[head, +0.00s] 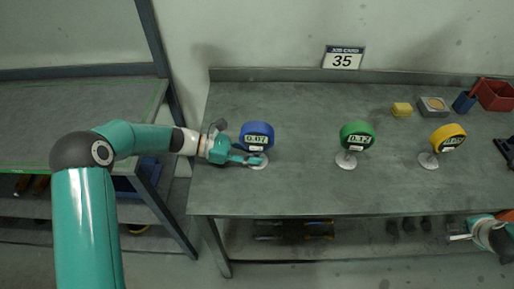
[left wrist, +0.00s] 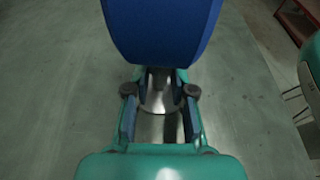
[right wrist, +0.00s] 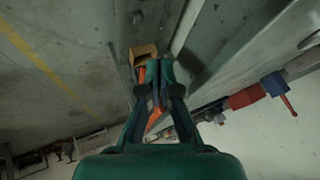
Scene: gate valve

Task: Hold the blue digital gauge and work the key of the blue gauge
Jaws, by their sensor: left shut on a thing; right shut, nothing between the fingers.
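The blue digital gauge (head: 257,135) stands on a round pale base at the left part of the bench, its display reading 0.07. A small pale label or key (head: 256,148) shows below the display; it is too small to tell which. My left gripper (head: 258,159) is shut on the gauge's stem, under the blue head. In the left wrist view the blue gauge (left wrist: 160,30) fills the top and the fingers (left wrist: 160,105) sit either side of the metal stem. My right gripper (head: 455,237) is shut and empty, low at the right, in front of the bench edge.
A green gauge (head: 357,135) and a yellow gauge (head: 447,138) stand further right on the bench (head: 300,190). A yellow block (head: 402,109), a grey box (head: 433,105), a blue cup (head: 464,102) and a red bin (head: 494,95) are at the back right. Bench between gauges is clear.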

